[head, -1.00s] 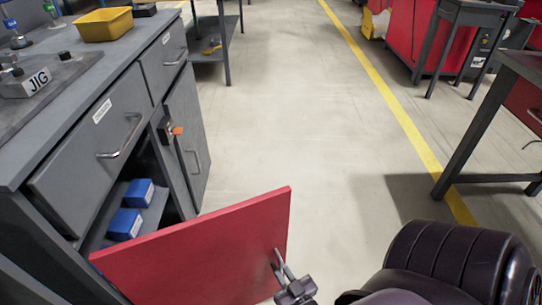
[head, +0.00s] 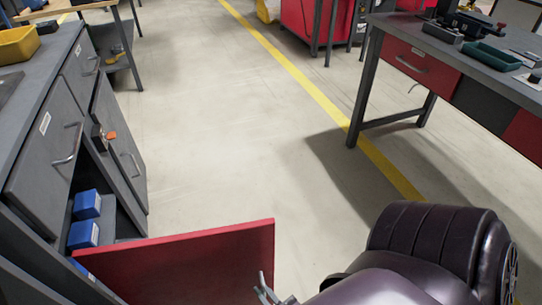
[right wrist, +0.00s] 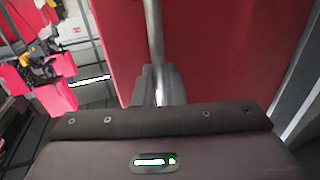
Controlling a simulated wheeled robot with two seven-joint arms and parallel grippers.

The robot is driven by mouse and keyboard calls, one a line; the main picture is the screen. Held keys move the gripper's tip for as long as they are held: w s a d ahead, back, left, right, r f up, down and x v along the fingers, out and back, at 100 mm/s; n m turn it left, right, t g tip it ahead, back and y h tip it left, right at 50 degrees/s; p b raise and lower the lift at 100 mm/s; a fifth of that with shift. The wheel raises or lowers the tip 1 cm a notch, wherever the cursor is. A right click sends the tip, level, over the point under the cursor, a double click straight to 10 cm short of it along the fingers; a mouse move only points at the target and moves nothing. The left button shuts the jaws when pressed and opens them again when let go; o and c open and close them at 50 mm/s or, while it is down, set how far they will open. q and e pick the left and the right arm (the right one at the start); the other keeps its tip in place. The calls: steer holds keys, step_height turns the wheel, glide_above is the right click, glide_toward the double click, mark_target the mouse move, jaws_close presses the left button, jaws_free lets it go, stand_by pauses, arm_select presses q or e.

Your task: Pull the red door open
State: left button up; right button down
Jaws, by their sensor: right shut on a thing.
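The red door (head: 190,262) stands swung open from the grey cabinet, at the bottom of the head view. Its panel also fills much of the right wrist view (right wrist: 222,60). A metal bar handle (right wrist: 154,35) is fixed on the door's face. My right gripper (right wrist: 158,88) is shut on that handle. In the head view my right gripper (head: 269,291) shows only partly at the bottom edge, beside the door's free end. The open cabinet bay shows blue boxes (head: 86,205) on a shelf. My left gripper is out of view.
Grey drawers (head: 45,150) and a closed grey door (head: 118,140) adjoin the open bay. A workbench with a red drawer (head: 420,65) stands at the right. The floor (head: 240,140) between them is clear, with a yellow line (head: 310,90).

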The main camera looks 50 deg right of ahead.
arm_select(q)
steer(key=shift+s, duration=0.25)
arm_select(e)
steer(key=shift+s+a, duration=0.45)
steer(key=shift+a, duration=0.05)
steer(key=c, duration=1.6)
jaws_free()
steer(key=shift+c, duration=0.2)
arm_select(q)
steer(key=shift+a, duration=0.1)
arm_select(e)
steer(key=shift+s, duration=0.1)
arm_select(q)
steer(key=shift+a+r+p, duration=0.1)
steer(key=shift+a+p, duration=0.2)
arm_select(e)
steer(key=s+a, duration=0.1)
steer(key=s, duration=0.6)
steer(key=shift+s, duration=0.3)
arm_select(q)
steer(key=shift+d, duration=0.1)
